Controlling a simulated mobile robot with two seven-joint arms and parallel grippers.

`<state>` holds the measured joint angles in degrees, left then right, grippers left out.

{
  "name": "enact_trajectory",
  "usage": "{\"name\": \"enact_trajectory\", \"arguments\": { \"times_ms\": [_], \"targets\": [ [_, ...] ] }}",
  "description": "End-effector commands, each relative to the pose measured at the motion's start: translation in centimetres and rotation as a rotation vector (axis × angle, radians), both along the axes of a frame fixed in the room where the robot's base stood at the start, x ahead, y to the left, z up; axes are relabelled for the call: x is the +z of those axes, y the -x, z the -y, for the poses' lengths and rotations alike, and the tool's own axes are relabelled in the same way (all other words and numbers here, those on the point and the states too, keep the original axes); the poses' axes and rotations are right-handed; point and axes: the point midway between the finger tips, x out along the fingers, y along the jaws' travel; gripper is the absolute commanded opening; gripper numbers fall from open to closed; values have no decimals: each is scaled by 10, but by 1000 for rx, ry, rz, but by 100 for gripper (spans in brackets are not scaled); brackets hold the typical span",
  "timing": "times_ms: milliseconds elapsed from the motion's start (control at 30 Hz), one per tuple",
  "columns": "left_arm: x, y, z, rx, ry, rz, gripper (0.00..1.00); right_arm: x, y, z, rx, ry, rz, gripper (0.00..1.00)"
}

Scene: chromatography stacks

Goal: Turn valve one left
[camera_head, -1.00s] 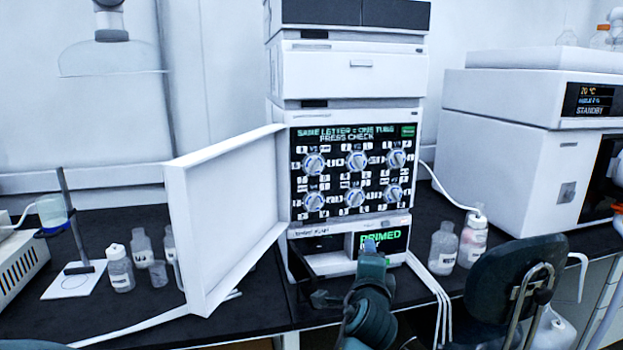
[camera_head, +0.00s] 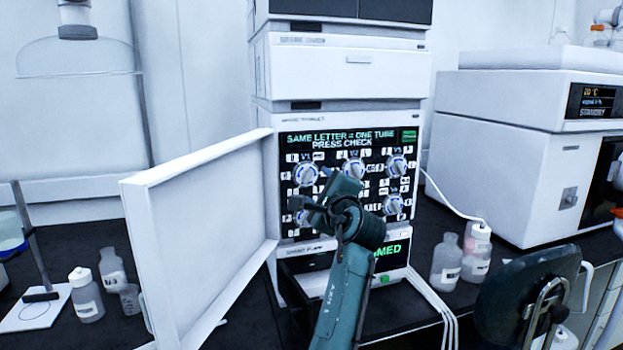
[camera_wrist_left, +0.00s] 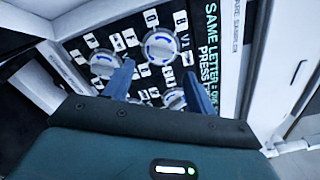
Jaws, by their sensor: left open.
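Valve one is the round white knob (camera_head: 305,172) with a blue mark, at the top left of the black valve panel (camera_head: 372,152). In the left wrist view, turned on its side, this knob (camera_wrist_left: 160,47) sits beside the label V1. My left gripper (camera_head: 312,190) is in front of the panel's left part, just below valve one, and hides some lower knobs. In the wrist view its two blue fingers (camera_wrist_left: 157,72) are apart with nothing held between them, pointing toward the valve one knob. I cannot tell whether they touch it. My right gripper is not in view.
An open white door (camera_head: 200,235) stands out to the left of the panel. Several bottles (camera_head: 86,295) stand left of it, and more (camera_head: 446,258) stand right of the stack. A white instrument (camera_head: 505,150) is at the right. A dark chair back (camera_head: 525,290) is in front.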

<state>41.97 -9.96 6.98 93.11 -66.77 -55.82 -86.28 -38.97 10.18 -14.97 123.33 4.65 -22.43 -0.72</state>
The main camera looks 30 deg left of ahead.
Motion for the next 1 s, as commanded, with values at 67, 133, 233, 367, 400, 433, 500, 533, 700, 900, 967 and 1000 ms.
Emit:
{"name": "enact_trajectory", "arguments": {
  "times_ms": [67,133,233,367,400,433,500,533,700,900,967,1000],
  "targets": [
    [2,-11,-14,2,-1,1,56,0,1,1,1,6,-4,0],
    [1,-20,-23,1,-1,0,56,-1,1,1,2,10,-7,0],
    [1,-29,-35,0,1,1,56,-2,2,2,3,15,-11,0],
    [1,-38,-44,-1,1,2,56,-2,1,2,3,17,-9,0],
    [0,-39,-46,-1,1,2,56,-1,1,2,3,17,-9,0],
    [0,-40,-47,-1,1,2,56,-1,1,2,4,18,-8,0],
    [0,-41,-48,-1,2,3,56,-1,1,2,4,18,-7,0],
    [0,-41,-49,-1,2,3,56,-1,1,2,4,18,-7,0],
    [0,-41,-49,-1,2,3,56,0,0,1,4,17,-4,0],
    [0,-41,-48,-1,1,2,43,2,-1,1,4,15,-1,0],
    [0,-41,-48,-1,1,2,38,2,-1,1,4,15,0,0],
    [0,-41,-48,-1,2,1,35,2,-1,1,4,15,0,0]
  ]
}}
